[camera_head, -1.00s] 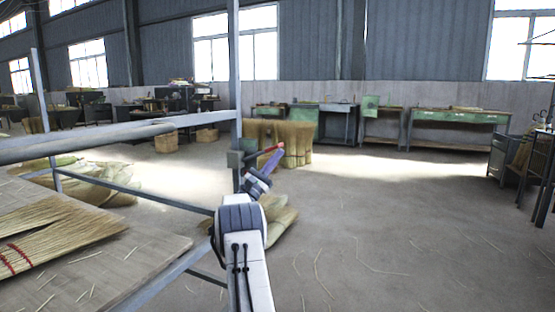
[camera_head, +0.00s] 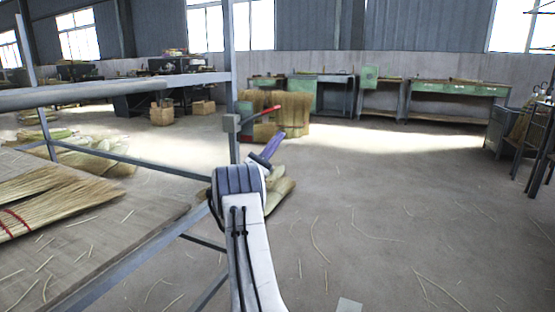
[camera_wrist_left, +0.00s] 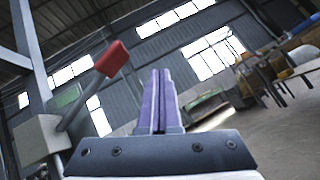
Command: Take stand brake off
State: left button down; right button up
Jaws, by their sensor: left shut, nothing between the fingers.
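The stand brake is a lever with a red handle (camera_head: 264,112) on a grey box (camera_head: 231,124) fixed to the stand's upright post. The handle points right and slightly up in the head view. In the left wrist view, the red grip (camera_wrist_left: 112,60) tilts up from the box at the left. My left gripper (camera_head: 276,142), with purple fingers, is below the handle and apart from it in the head view. In the wrist view its fingers (camera_wrist_left: 158,95) are together and empty, to the right of the lever. My right gripper is not in view.
The stand's metal frame (camera_head: 120,95) and a table (camera_head: 110,225) with broom straw are at the left. A straw bundle (camera_head: 285,190) lies on the floor behind my left arm. Green workbenches (camera_head: 440,98) line the back wall. The floor at the right is mostly clear.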

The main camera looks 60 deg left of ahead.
pick_arm(q)
jog(key=s+d+f+p, duration=0.1)
jog(key=s+d+f, duration=0.1)
jog(key=d+f, duration=0.2)
jog(key=shift+s+f, duration=0.15)
jog(key=shift+s, duration=0.15)
dwell(0.4)
